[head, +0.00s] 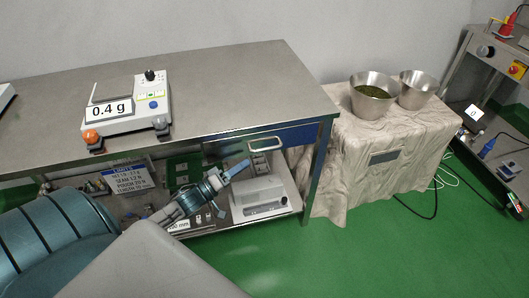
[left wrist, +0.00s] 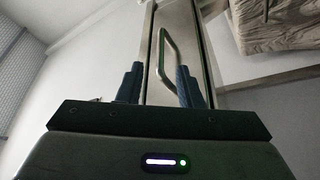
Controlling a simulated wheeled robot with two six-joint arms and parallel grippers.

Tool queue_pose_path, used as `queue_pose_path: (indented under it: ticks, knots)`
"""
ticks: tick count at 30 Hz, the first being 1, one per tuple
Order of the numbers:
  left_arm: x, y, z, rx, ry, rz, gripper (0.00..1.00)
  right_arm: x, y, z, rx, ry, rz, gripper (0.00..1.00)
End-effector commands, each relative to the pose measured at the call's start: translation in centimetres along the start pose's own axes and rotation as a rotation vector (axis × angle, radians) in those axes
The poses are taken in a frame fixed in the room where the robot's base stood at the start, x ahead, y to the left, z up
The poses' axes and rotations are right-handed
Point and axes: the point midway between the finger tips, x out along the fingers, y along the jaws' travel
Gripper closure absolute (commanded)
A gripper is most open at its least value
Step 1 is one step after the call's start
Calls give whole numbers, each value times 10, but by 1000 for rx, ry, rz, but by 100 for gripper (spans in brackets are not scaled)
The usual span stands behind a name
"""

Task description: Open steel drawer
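The steel table (head: 215,85) has a drawer (head: 300,134) with a blue-looking front under the right end of its top. A pale bar handle (head: 265,144) sits on that front. I cannot tell from these views whether the drawer is fully shut. My left gripper (head: 232,173) is open and empty, below and left of the handle in the head view. In the left wrist view the handle (left wrist: 163,58) shows beyond and between the two open fingers (left wrist: 158,85), closer to the right finger; contact does not show. My right gripper is not in view.
A scale (head: 125,112) reading 0.4 g stands on the table. A white device (head: 260,198) sits on the lower shelf. Right of the table, a cloth-covered stand (head: 345,165) holds two steel bowls (head: 373,101). The green floor (head: 330,262) in front is clear.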

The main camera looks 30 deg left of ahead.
Motion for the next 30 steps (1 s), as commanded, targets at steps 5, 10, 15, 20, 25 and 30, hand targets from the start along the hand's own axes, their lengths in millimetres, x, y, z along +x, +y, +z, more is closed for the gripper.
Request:
queue_pose_path:
  ticks: [5, 10, 15, 20, 25, 30]
  knots:
    - [36, 1, -1, 1, 6, 2, 67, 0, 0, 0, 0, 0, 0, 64]
    - [66, 0, -1, 1, 5, -1, 67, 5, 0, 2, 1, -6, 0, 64]
    - [85, 0, -1, 1, 4, -2, 67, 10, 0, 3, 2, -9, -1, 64]
    - [92, -1, 0, 1, 3, -3, 67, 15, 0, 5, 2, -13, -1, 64]
    - [92, -1, 0, 1, 2, -4, 67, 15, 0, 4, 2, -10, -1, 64]
    - [92, -1, 0, 1, 2, -4, 89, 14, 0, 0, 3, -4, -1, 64]
